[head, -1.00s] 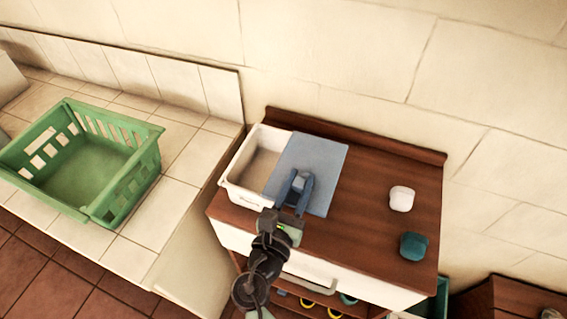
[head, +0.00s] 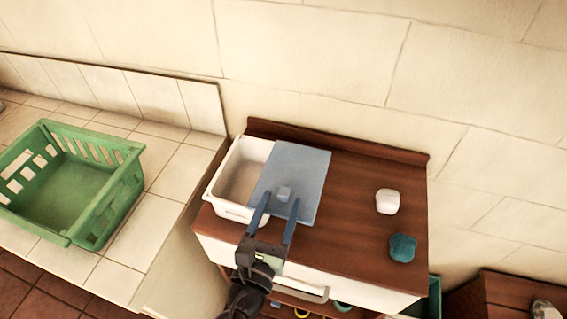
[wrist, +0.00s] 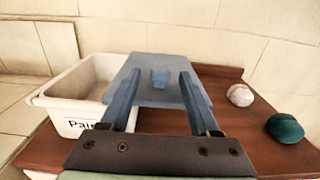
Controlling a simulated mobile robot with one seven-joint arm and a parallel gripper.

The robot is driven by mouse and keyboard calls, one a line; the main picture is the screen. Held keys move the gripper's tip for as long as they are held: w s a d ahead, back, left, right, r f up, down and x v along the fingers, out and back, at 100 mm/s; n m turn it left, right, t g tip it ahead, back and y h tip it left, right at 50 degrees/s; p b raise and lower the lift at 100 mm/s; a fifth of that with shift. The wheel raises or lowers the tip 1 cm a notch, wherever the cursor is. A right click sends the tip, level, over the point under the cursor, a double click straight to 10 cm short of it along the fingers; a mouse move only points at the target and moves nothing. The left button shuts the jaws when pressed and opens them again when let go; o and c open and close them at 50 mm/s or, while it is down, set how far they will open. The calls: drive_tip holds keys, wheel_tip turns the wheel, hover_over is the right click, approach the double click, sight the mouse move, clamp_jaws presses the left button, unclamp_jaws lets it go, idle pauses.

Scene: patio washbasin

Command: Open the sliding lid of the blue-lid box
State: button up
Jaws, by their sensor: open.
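The white box (head: 229,205) stands at the left of the brown cabinet top, and its left part is uncovered and looks empty. The blue lid (head: 312,170) is slid to the right, covering little of the box and reaching out over the cabinet top. A small blue knob (head: 284,193) stands on the lid. My gripper (head: 281,205) is open, its fingers apart on the near side of the knob and not gripping it. In the wrist view the lid (wrist: 150,66) and knob (wrist: 160,78) lie beyond the open fingers, and the box (wrist: 85,95) shows lettering.
A white rounded object (head: 387,201) and a teal one (head: 402,247) sit on the right of the cabinet top (head: 350,230). A green basket (head: 75,190) stands on the tiled counter at left. A raised wooden edge runs along the back.

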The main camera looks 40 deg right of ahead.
drive_tip(key=b+v, duration=0.1)
drive_tip(key=v, duration=0.8)
drive_tip(key=shift+a, duration=0.1)
